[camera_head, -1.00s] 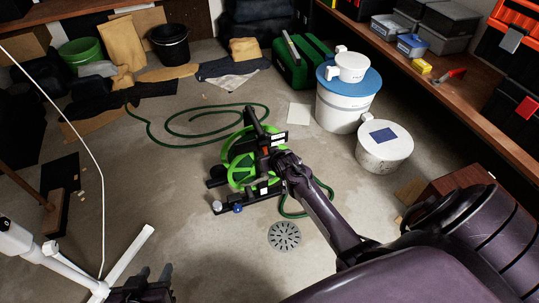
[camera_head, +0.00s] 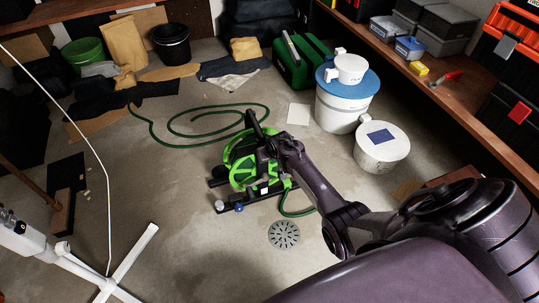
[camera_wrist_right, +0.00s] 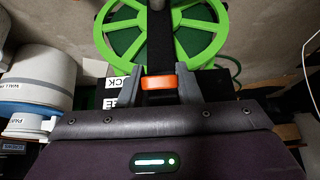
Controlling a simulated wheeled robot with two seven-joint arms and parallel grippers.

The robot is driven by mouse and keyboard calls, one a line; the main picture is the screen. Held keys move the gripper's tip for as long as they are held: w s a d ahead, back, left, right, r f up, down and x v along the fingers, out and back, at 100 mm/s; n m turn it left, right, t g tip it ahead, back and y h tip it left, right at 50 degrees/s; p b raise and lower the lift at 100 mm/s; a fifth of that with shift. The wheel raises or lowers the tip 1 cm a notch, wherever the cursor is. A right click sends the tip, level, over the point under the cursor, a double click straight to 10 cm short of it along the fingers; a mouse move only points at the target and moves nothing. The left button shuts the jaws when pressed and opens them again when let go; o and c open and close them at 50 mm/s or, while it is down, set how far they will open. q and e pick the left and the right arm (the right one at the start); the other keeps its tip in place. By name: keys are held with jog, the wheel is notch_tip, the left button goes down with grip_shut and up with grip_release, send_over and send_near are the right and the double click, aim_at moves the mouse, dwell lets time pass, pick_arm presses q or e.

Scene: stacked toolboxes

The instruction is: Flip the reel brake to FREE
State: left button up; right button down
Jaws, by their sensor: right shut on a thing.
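The green hose reel (camera_head: 243,165) stands on its black frame on the concrete floor in the head view. Its green spoked wheel (camera_wrist_right: 197,17) fills the top of the right wrist view. My right gripper (camera_wrist_right: 159,88) is shut on the orange brake lever (camera_wrist_right: 160,82) at the front of the reel. In the head view the right gripper (camera_head: 273,146) is against the reel's right side, and the lever is hidden there. White labels (camera_wrist_right: 112,82) beside the lever show only parts of words, "CK" and "EE". My left gripper is not in view.
A green hose (camera_head: 190,143) lies coiled behind the reel. A floor drain (camera_head: 284,234) is in front. White buckets (camera_head: 383,150) stand to the right, near the shelf (camera_head: 440,95). A white stand (camera_head: 130,262) is at lower left.

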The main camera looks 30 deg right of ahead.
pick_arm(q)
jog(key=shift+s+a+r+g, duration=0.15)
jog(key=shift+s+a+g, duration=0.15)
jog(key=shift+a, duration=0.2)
pick_arm(e)
jog(key=shift+w+r+g, duration=0.25)
jog(key=shift+r+g, duration=0.15)
jog(key=shift+g, duration=0.6)
jog(key=shift+d, duration=0.1)
jog(key=c, duration=1)
grip_release()
jog(key=shift+c, duration=0.2)
